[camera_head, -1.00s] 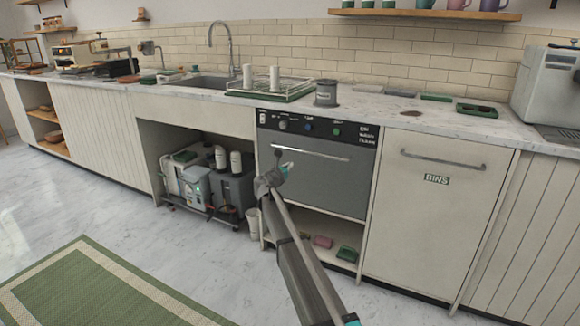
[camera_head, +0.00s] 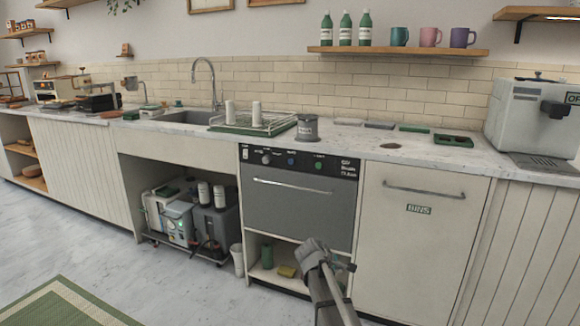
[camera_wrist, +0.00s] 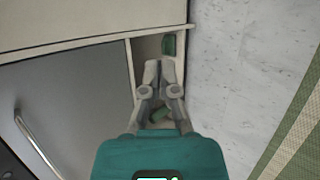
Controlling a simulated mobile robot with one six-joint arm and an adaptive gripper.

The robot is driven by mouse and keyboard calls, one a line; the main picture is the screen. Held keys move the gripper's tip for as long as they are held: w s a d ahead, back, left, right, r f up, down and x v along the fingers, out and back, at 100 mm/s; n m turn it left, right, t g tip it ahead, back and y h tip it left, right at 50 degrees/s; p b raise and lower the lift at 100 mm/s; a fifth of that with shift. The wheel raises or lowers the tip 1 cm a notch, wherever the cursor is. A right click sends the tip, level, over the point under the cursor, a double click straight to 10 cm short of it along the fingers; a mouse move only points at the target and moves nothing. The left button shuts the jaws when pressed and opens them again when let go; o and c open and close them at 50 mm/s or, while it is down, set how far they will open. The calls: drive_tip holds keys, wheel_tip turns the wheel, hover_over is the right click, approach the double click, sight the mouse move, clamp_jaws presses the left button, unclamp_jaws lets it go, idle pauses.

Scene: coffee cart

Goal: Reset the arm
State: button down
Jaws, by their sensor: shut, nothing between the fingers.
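My gripper (camera_wrist: 160,78) shows in the wrist view with its two grey fingers close together and nothing between them. In that view it lies over the open shelf below the dishwasher (camera_wrist: 60,110), with a green item (camera_wrist: 168,45) beyond the fingertips and another green item partly hidden behind the fingers.
The dishwasher (camera_head: 300,205) and the bins door (camera_head: 420,240) are closed. A yellow sponge (camera_head: 287,271) and a green item (camera_head: 267,257) lie on the low shelf. A wheeled trolley (camera_head: 195,220) stands under the sink. The worktop (camera_head: 345,145) holds a grey canister (camera_head: 307,128).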

drive_tip(key=s+f+m+g+y+p, duration=0.15)
drive_tip(key=s+m, duration=0.25)
drive_tip(key=s, duration=0.5)
drive_tip(key=s+f+m+g+y, duration=0.1)
drive_tip(key=s+m+g+y, duration=0.25)
drive_tip(key=s, duration=0.55)
drive_tip(key=s+f+m+g+y, duration=0.1)
drive_tip(key=s+f+m+y, duration=0.1)
drive_tip(key=s+m, duration=0.5)
wheel_tip(320, 180, up, 38)
drive_tip(key=s+n+p, duration=0.1)
drive_tip(key=n+p, duration=0.1)
drive_tip(key=p, duration=3.5)
drive_tip(key=shift+s+d+f, duration=0.2)
drive_tip(key=shift+s+d, duration=0.2)
drive_tip(key=shift+d, duration=0.05)
drive_tip(key=shift+s+n, duration=0.15)
drive_tip(key=shift+n, duration=0.1)
